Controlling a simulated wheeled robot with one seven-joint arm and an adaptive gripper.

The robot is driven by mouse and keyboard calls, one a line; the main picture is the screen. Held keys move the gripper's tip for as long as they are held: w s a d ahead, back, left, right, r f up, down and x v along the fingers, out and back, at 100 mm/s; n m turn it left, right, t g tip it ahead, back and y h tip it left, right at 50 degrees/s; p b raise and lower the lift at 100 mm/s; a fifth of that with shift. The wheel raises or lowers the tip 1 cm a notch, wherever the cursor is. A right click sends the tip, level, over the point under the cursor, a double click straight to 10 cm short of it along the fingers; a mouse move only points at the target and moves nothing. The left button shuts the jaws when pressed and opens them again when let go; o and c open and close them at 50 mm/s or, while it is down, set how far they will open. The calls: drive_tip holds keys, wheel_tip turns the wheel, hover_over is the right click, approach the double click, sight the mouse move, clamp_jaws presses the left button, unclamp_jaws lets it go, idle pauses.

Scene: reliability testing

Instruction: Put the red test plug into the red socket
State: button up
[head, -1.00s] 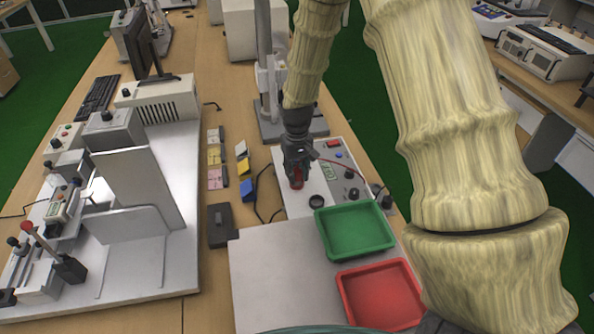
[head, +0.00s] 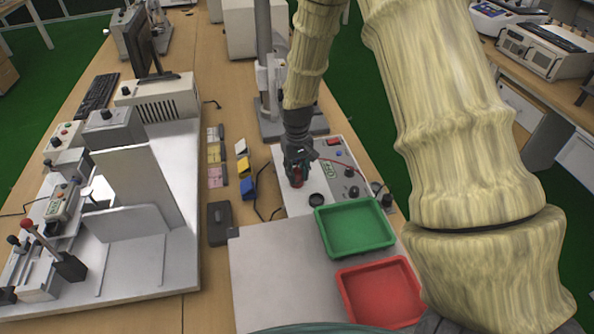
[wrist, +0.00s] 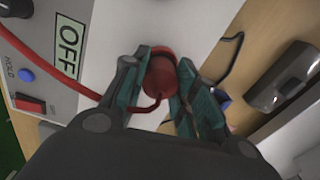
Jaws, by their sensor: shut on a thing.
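My gripper (head: 297,171) points down over the light grey panel (head: 292,205) of the test unit. In the wrist view its two greenish fingers (wrist: 161,88) are shut on the red test plug (wrist: 160,72), a round red piece with a red cable (wrist: 60,80) leading off to the left. In the head view the red plug (head: 297,179) shows as a small patch between the fingertips. I cannot tell whether it is seated in a socket, as no red socket shows clearly beneath it. A dark round socket (head: 317,200) lies on the panel just right of and nearer than the plug.
A green tray (head: 355,254) and a red tray (head: 345,295) lie nearer, to the right. Blue (head: 248,188), yellow and white pieces and a dark box (head: 219,240) lie left of the panel. A metal stand (head: 268,125) rises behind. Knobs (head: 351,172) sit on the panel's right.

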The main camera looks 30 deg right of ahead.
drive_tip(key=shift+f, duration=0.25)
drive_tip(key=o, duration=0.8)
drive_tip(key=shift+r, duration=0.15)
drive_tip(key=shift+r+p, duration=4)
drive_tip(key=shift+r, duration=1.4)
